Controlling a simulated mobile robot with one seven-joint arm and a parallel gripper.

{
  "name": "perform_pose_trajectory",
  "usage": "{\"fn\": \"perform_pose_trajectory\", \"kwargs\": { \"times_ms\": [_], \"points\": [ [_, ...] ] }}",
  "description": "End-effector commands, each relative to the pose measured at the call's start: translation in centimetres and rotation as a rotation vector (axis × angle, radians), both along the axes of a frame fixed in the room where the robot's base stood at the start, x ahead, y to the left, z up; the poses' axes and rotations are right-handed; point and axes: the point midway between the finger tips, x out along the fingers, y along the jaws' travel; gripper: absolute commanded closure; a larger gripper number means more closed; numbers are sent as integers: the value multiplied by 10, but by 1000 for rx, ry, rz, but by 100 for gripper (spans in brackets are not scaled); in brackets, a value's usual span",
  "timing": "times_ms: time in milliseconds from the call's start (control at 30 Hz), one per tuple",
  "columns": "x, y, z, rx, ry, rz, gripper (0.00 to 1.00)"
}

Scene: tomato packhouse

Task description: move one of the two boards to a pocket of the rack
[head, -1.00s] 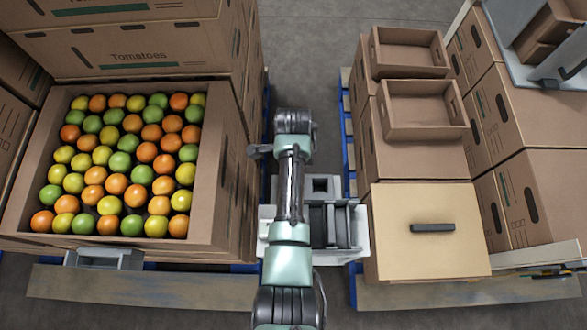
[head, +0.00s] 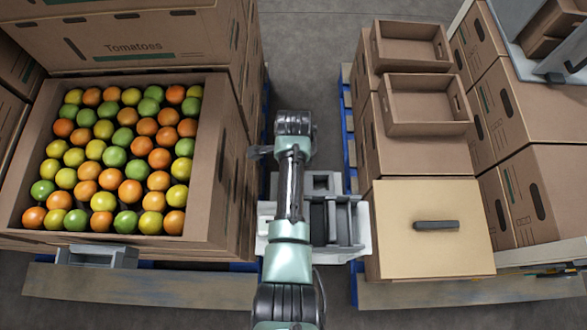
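A flat tan board (head: 455,250) with a dark bar handle (head: 436,225) lies level on a carton stack right of my arm. It is the only board I can make out. A grey, slotted frame (head: 358,238) with dark upright dividers stands at centre, partly behind my arm; it looks like the rack. Its visible slots look empty, and its left part is hidden. My arm reaches up the middle over it, with the wrist beyond the frame. A dark part of my gripper (head: 260,152) juts left of the wrist. The fingers cannot be made out, and no board shows at the wrist.
Two open, empty trays (head: 425,128) sit on cartons behind the board. More cartons (head: 560,190) stand far right. Floor shows between the pallets beyond my wrist.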

Motion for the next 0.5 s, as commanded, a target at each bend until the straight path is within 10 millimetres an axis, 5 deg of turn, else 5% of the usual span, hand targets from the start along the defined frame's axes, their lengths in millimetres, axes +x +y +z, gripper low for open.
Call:
{"fn": "perform_pose_trajectory", "kwargs": {
  "times_ms": [267, 300, 500],
  "points": [
    [1, 0, 0, 0, -2, 0, 100],
    [1, 0, 0, 0, -2, 0, 69],
    [0, 0, -1, 0, -1, 0, 39]
  ]
}}
